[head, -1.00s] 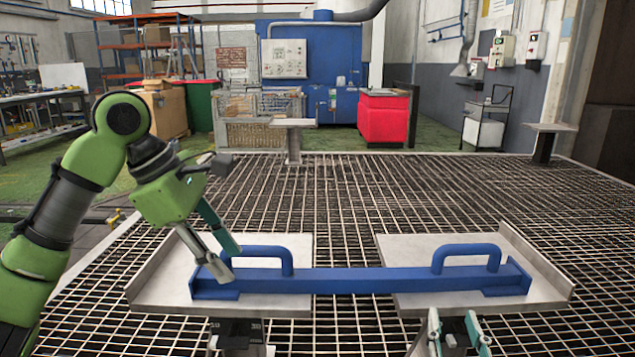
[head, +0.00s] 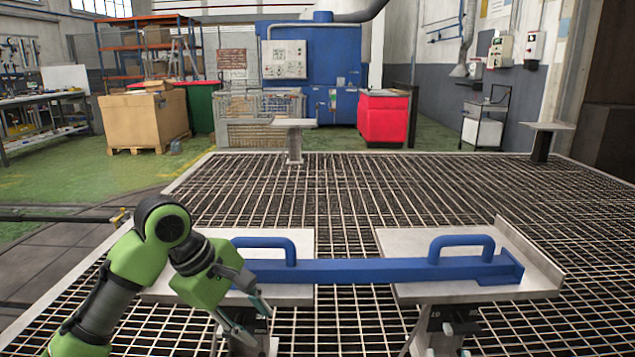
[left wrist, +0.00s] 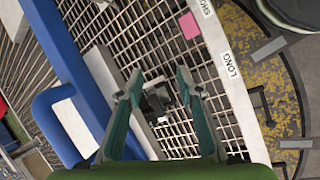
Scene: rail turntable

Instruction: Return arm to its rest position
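A blue bar (head: 370,270) with two looped handles, a left one (head: 274,243) and a right one (head: 461,243), lies across two metal plates, a left plate (head: 302,296) and a right plate (head: 545,285). My left gripper (head: 245,328) hangs on the near side of the bar's left end, pointing down, and hides part of that end and the left plate. In the left wrist view its fingers (left wrist: 158,82) are apart with nothing held between them. The bar (left wrist: 75,55) and a handle (left wrist: 62,120) show there to the left, clear of the fingers. My right gripper's fingers are not clearly seen.
A grid floor (head: 330,200) surrounds the plates. The left wrist view shows a pale edge with a "LONG" label (left wrist: 229,66) and a pink square (left wrist: 189,26). Two flat-topped stands, one (head: 294,140) and another (head: 541,145), are far back. The grid's middle is clear.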

